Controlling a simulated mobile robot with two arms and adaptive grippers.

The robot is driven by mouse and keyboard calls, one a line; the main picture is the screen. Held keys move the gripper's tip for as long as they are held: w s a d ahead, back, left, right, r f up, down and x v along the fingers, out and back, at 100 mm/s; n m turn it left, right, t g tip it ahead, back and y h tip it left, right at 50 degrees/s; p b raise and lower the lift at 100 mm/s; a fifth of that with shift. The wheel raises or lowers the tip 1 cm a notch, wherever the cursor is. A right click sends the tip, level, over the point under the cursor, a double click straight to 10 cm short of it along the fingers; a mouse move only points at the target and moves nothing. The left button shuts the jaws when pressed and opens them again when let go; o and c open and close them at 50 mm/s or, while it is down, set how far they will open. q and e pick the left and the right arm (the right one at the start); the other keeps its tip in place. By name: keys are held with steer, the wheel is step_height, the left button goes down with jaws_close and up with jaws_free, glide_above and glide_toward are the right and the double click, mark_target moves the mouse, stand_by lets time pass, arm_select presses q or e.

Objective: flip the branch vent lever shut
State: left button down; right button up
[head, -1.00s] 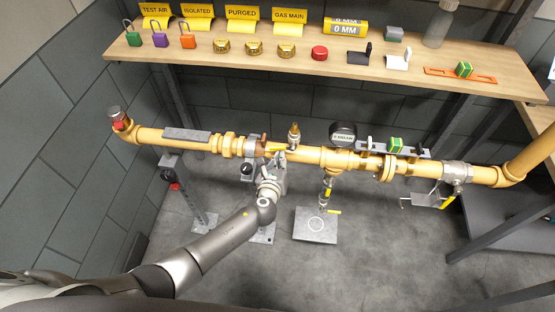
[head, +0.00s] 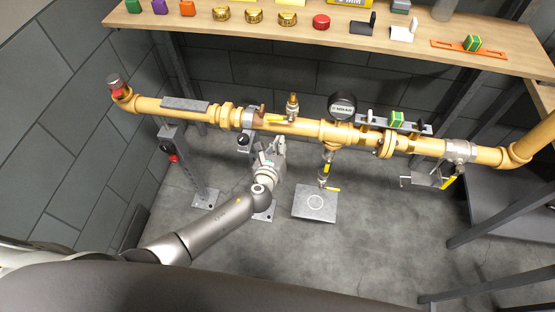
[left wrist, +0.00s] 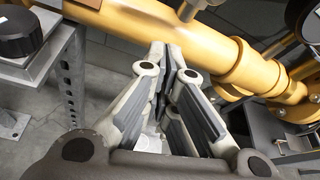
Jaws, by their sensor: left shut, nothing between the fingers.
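The yellow pipe (head: 312,128) runs across the head view. A short brass stub (head: 292,104) stands on it, with a yellow lever (head: 279,121) at its foot lying roughly along the pipe. A second small yellow lever (head: 331,189) sticks out sideways low on the vertical branch (head: 326,165) under the gauge. I cannot tell for certain which is the branch vent lever. My left gripper (head: 278,142) is just below the pipe, left of the branch. In the left wrist view its fingers (left wrist: 166,48) are shut and empty, tips in front of the pipe (left wrist: 190,43). My right gripper is not in view.
The round gauge (head: 342,106) stands above the branch. A grey floor plate (head: 315,203) lies below it. A larger valve with a yellow lever (head: 448,182) is at the right. The wooden shelf (head: 340,45) holds locks, caps and blocks behind the pipe.

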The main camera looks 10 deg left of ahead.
arm_select(q)
steer(key=v, duration=0.6)
steer(key=shift+a, duration=0.35)
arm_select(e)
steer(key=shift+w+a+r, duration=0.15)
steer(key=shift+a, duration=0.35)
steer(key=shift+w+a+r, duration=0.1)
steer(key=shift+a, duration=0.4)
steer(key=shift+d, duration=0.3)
